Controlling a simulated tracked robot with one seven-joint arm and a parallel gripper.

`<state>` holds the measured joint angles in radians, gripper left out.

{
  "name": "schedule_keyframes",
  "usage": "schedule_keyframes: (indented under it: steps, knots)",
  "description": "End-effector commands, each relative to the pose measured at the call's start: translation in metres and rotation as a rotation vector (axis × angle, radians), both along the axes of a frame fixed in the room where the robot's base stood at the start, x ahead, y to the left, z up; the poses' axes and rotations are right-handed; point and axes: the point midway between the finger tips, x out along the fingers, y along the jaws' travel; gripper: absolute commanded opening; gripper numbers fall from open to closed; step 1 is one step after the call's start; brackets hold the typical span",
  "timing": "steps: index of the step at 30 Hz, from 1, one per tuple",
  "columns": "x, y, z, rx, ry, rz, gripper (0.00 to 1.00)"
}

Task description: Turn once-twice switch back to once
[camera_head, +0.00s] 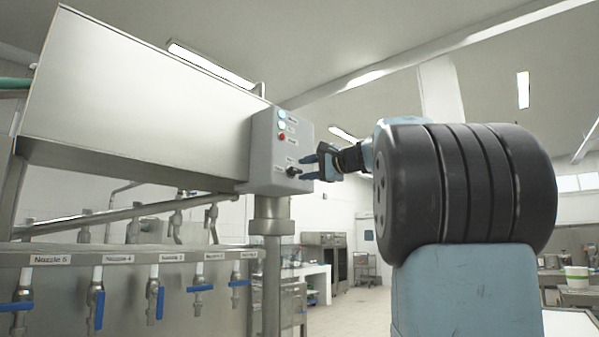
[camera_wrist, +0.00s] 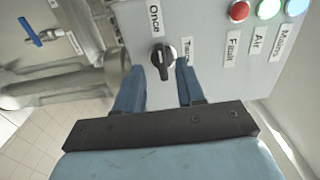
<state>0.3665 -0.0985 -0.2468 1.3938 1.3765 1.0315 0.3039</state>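The once-twice switch (camera_wrist: 162,58) is a black rotary knob on the grey control box (camera_head: 262,150). In the wrist view its long grip runs roughly up and down the picture, with a light mark at the upper end towards the "Once" label (camera_wrist: 155,18). The "Twice" label (camera_wrist: 188,48) is partly hidden by a finger. My gripper (camera_wrist: 160,72) is open, with one blue finger on each side of the knob and visible gaps between. In the head view my gripper (camera_head: 306,168) is right in front of the knob (camera_head: 292,171). Contact cannot be told.
The box stands on a metal post (camera_head: 271,255). Nozzles with blue valve handles (camera_head: 155,300) are at lower left.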

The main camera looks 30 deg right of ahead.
Motion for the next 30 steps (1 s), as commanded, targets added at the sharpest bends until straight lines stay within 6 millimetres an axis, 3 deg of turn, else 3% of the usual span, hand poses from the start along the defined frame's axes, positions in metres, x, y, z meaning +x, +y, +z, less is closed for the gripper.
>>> schedule_keyframes:
  steps: [6, 15, 21, 30]
  knots:
    - [-0.042, -0.017, 0.000, 0.001, -0.001, -0.002, 0.38]
    - [-0.087, -0.035, -0.001, 0.001, 0.002, 0.000, 0.38]
    - [-0.099, -0.040, -0.001, 0.001, 0.001, 0.001, 0.38]
    - [-0.100, -0.040, -0.001, 0.001, 0.001, 0.001, 0.38]
